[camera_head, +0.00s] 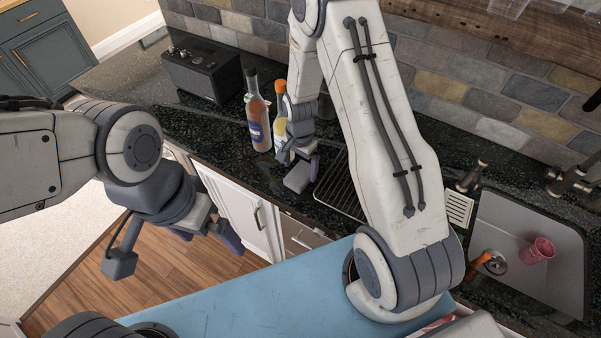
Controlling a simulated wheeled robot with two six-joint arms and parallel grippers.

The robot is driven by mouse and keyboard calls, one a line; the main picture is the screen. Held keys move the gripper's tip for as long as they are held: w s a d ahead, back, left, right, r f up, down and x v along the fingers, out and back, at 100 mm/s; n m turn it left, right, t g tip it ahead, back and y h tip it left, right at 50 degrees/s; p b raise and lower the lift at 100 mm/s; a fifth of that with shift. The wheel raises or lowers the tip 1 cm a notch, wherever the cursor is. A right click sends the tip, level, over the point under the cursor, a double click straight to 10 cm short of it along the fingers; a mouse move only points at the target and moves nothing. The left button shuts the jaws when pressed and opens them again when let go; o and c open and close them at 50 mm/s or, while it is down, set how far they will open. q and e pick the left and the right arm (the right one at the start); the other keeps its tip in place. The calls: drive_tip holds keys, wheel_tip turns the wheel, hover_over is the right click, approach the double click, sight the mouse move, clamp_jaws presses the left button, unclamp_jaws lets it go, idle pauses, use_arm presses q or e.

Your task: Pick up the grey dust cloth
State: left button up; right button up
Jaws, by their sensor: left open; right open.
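I cannot make out the grey dust cloth in the head view; my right arm covers part of the counter. My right gripper (301,164) is open and hangs over the dark counter (225,128), in front of the bottles and left of the wire rack. It holds nothing that I can see. My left gripper (208,234) is open, pointing down above the wooden floor in front of the white cabinets, away from the counter top.
Two bottles, one amber (257,118) and one orange-capped (281,125), stand near a black box-shaped appliance (203,70). A wire rack (338,188) lies right of them. The sink (515,220) holds a pink cup (538,250). White cabinets (232,205) front the counter.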

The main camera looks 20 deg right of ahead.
sight(300, 173)
drive_tip(key=shift+f+p, duration=0.35)
drive_tip(key=shift+f, duration=1.15)
drive_tip(key=c, duration=1.2)
use_arm(q)
drive_tip(key=shift+r, duration=0.7)
use_arm(e)
drive_tip(key=shift+c, duration=0.2)
use_arm(q)
drive_tip(key=shift+f, duration=0.1)
use_arm(e)
drive_tip(key=shift+r, duration=0.15)
drive_tip(key=shift+r+b, duration=0.45)
drive_tip(key=shift+r, duration=0.1)
wheel_tip(300, 173, up, 2)
drive_tip(key=shift+w+r+b, duration=0.1)
drive_tip(key=shift+r+b, duration=0.05)
drive_tip(key=shift+b, duration=0.45)
use_arm(q)
wheel_tip(300, 173, down, 5)
drive_tip(key=b, duration=0.3)
drive_tip(key=shift+f, duration=0.2)
use_arm(e)
drive_tip(key=s+d+r, duration=0.5)
drive_tip(key=d+r, duration=0.2)
drive_tip(key=d, duration=0.3)
drive_tip(key=shift+d+r, duration=0.2)
drive_tip(key=shift+d, duration=0.1)
drive_tip(key=shift+s, duration=0.1)
